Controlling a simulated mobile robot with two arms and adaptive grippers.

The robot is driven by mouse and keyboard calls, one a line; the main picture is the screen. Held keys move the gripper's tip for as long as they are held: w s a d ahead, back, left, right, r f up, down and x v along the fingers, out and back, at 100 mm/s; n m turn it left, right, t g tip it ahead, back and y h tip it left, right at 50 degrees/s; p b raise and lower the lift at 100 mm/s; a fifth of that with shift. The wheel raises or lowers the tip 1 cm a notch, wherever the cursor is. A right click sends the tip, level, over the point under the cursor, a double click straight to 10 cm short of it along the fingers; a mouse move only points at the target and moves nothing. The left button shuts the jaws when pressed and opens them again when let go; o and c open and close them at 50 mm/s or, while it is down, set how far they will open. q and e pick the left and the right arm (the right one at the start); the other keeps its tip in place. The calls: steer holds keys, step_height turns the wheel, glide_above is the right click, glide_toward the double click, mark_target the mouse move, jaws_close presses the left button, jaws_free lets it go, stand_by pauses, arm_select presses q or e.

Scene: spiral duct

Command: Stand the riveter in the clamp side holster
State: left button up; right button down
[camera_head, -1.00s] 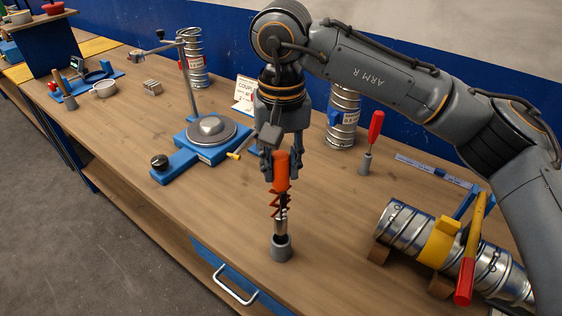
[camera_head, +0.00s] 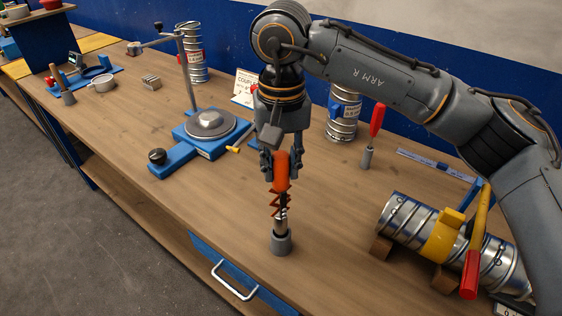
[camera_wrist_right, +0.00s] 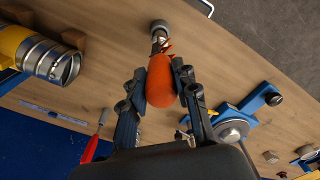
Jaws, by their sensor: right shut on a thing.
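The riveter (camera_head: 282,171) has an orange handle, a zigzag orange part and a metal nose. It is upright near the front edge of the bench. My right gripper (camera_head: 281,173) comes from above with its fingers on both sides of the handle, shut on it. The right wrist view shows the orange handle (camera_wrist_right: 161,80) between the fingers. The nose meets a small grey cup-like holster (camera_head: 281,243); it looks to be in the cup's mouth, but the depth is hard to tell. My left gripper is not in view.
A metal duct (camera_head: 405,218) with a yellow clamp (camera_head: 439,238) lies on wooden blocks at right. A red-handled tool (camera_head: 376,121) stands in another grey holder behind. A blue turntable fixture (camera_head: 205,140) is left of the gripper.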

mark_target(281, 179)
steer(key=shift+f+b, duration=1.55)
steer(key=shift+f, duration=0.3)
steer(key=c, duration=0.9)
jaws_free()
steer(key=shift+c, duration=0.2)
steer(key=shift+r, duration=0.15)
step_height(281, 179, up, 12)
steer(key=shift+f, duration=0.1)
